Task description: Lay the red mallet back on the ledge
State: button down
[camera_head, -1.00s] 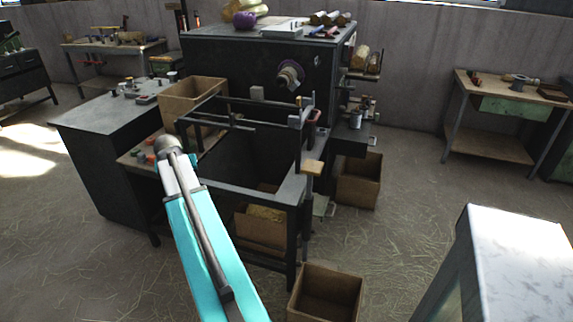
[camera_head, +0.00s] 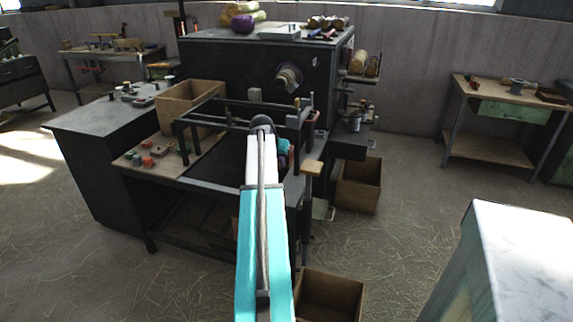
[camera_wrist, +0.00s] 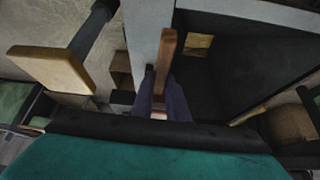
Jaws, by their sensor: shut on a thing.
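In the wrist view my gripper (camera_wrist: 163,88) is shut on a slim brown wooden handle, which I take to be the red mallet (camera_wrist: 167,50). The handle sticks out past the dark fingers. A small pinkish patch shows between the fingers; the mallet's head is not clearly visible. A light grey strip, probably the ledge (camera_wrist: 146,32), runs beside and behind the handle; I cannot tell whether they touch. In the head view my gripper is mostly hidden behind my arm at the machine's right side, and the mallet cannot be made out there.
A wooden lever grip (camera_head: 312,169) stands close by, also at the left of the wrist view (camera_wrist: 50,70). Dark frame bars (camera_head: 225,100) surround the machine's opening. A cardboard box (camera_head: 190,97) stands at the left, others (camera_head: 358,188) on the floor. A side table (camera_head: 137,160) holds small parts.

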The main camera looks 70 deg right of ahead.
jog(key=s, duration=0.1)
jog(key=s+d, duration=0.1)
jog(key=shift+s+d, duration=0.3)
jog(key=shift+s, duration=0.05)
jog(key=shift+f, duration=0.1)
jog(key=shift+f+b, duration=2.4)
jog(key=shift+f, duration=1.85)
jog(key=c, duration=1.6)
grip_release()
jog(key=shift+c, duration=0.2)
jog(key=shift+m, duration=0.3)
jog(key=shift+a, duration=0.1)
